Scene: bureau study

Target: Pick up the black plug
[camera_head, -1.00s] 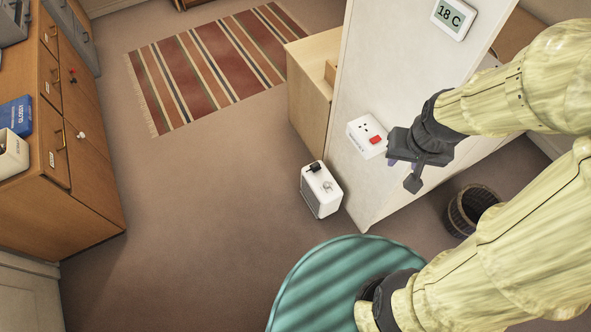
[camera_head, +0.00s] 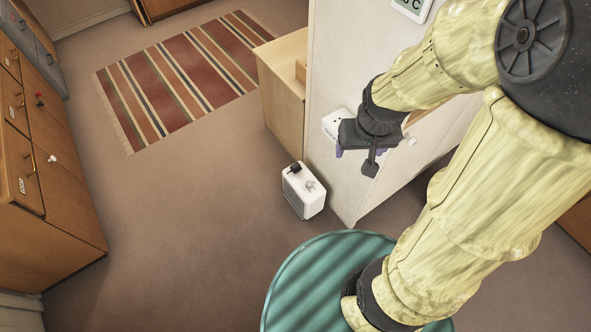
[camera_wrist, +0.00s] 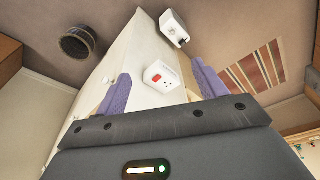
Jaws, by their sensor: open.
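The black plug (camera_head: 295,168) appears as a small dark block on top of the white heater (camera_head: 310,198), which stands on the floor. In the wrist view a dark piece (camera_wrist: 183,42) shows at the edge of the white heater (camera_wrist: 173,24); its shape is too small to make out. My gripper (camera_head: 360,152) is in front of the white panel, above and to the right of the heater, apart from the plug. Its purple fingers (camera_wrist: 160,72) are spread with nothing between them. My gripper partly hides the wall socket (camera_head: 333,121) in the head view.
The white socket with a red switch (camera_wrist: 162,77) is on the pale panel (camera_head: 335,60) beyond my fingers. A wooden cabinet (camera_head: 285,85) stands behind the heater. Drawers (camera_head: 60,210) line the left side. A striped rug (camera_head: 180,75) lies behind; the floor between is clear.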

